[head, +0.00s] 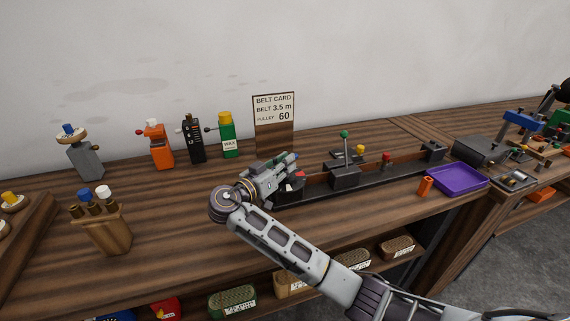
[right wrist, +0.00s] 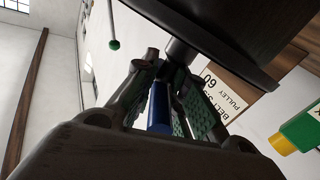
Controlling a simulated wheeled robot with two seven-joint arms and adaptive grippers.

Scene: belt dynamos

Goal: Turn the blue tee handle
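The blue tee handle (right wrist: 158,108) shows in the right wrist view as a blue bar between my right gripper's green-padded fingers. My right gripper (right wrist: 165,98) looks shut on it, with a pad close against each side. A dark shaft (right wrist: 181,50) runs from the fingertips to a black body. In the head view my right gripper (head: 286,172) is at the left end of the long black belt bench (head: 320,187) and hides most of the handle there. My left gripper is not in view.
A green-knobbed lever (head: 344,135) stands mid-bench, with yellow and red knobs to its right. The belt card (head: 274,112) stands behind my gripper. A purple tray (head: 458,180) and orange cylinder (head: 425,186) lie right.

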